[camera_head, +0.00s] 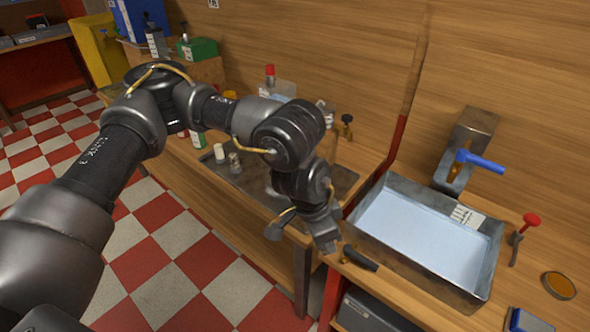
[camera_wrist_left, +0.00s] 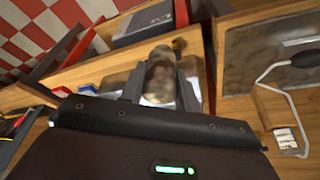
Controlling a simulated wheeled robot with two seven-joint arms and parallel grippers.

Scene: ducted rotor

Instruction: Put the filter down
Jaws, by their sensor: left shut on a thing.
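My left gripper (camera_head: 325,238) is over the front edge of the workbench, left of the metal tray. In the left wrist view my left gripper (camera_wrist_left: 160,92) is shut on a short, dull, brownish-grey cylinder (camera_wrist_left: 160,72), which appears to be the filter. The cylinder sits between the two fingers, with its far end showing beyond them. In the head view the gripper and arm hide it, and I cannot tell whether it touches a surface. My right gripper is not in view.
A metal tray (camera_head: 418,232) with a pale blue inside stands on the right bench. A black handle-like thing (camera_head: 360,258) lies by its left front corner. A red-knobbed tool (camera_head: 524,232) and an amber round dish (camera_head: 559,285) are to the right. A grey box (camera_wrist_left: 150,24) is below.

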